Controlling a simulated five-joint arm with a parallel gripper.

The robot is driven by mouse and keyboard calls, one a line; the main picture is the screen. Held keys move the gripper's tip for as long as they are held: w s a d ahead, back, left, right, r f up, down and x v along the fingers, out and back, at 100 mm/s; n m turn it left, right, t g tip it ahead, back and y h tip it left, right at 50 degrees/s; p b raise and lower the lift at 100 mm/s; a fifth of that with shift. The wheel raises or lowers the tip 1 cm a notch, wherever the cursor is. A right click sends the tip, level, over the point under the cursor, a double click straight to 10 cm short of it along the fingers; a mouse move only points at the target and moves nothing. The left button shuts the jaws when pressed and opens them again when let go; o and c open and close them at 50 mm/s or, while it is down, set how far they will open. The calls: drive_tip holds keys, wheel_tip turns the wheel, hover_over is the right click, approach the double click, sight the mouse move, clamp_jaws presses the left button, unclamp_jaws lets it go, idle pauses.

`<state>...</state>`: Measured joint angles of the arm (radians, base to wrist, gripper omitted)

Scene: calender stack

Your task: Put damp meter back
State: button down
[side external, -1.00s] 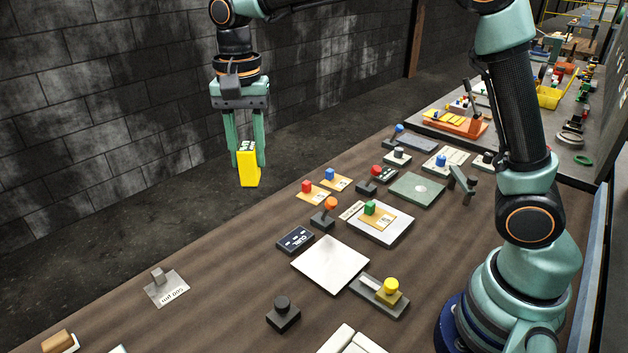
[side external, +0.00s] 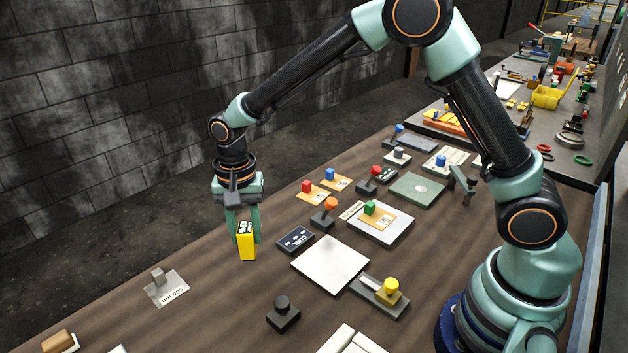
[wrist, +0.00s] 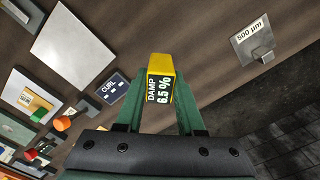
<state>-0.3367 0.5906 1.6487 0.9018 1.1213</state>
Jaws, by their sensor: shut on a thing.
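The damp meter (side external: 246,242) is a small yellow block held upright between the fingers of my gripper (side external: 243,228). In the wrist view the damp meter (wrist: 160,81) shows a dark face reading "DAMP 6.5 %". My gripper (wrist: 160,92) is shut on it with a green finger on each side. In the side view the meter is over the far-left part of the brown table, left of the dark CURL block (side external: 295,240). I cannot tell whether its bottom touches the table.
A grey plate marked 500 µm with an upright block (side external: 166,287) lies left of the gripper. A white square sheet (side external: 330,264) lies to the right. A black knob block (side external: 283,314) stands nearer the front.

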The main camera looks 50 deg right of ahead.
sight(249, 249)
drive_tip(key=shift+f, duration=2.2)
drive_tip(key=shift+f, duration=0.1)
drive_tip(key=c, duration=0.5)
unclamp_jaws()
